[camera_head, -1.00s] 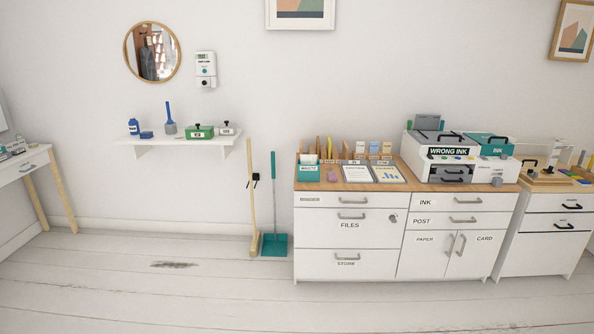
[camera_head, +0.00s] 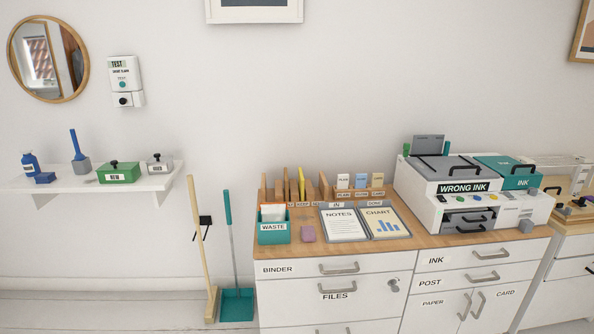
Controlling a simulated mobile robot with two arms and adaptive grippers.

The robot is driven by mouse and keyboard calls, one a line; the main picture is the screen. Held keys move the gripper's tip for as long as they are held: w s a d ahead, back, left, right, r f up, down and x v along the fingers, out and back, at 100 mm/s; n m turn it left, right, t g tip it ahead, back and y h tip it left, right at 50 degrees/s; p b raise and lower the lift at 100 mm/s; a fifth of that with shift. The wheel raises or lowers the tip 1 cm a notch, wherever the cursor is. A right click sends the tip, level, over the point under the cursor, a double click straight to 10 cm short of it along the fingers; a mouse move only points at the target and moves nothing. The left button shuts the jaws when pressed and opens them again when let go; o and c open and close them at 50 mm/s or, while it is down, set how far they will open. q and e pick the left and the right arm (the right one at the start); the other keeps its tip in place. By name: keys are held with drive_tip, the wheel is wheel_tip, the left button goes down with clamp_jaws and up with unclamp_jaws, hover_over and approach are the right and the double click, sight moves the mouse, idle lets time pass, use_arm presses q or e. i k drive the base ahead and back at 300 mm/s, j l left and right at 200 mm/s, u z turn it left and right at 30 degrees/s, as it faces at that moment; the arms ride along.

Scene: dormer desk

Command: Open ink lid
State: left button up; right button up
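The printer (camera_head: 462,203) stands on the right part of the wooden cabinet top. It is white with a grey top cover and a dark display reading "WRONG INK". Its teal ink lid (camera_head: 508,174), marked "INK", is at the top right of the printer and has a dark handle (camera_head: 523,167). The lid looks shut. Neither of my grippers is in view.
Drawers, including one marked INK (camera_head: 475,258), are below. A broom (camera_head: 202,250) and dustpan (camera_head: 237,304) stand left of the cabinet.

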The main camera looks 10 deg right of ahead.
sight(517, 176)
drive_tip(key=i+l, duration=0.2)
drive_tip(key=l, duration=0.25)
drive_tip(key=i+l, duration=0.25)
drive_tip(key=l, duration=0.2)
drive_tip(key=i+l+z, duration=0.1)
drive_tip(key=l, duration=0.35)
drive_tip(key=i+l, duration=0.35)
drive_tip(key=i+l+z, duration=0.1)
drive_tip(key=l, duration=0.4)
drive_tip(key=i, duration=0.1)
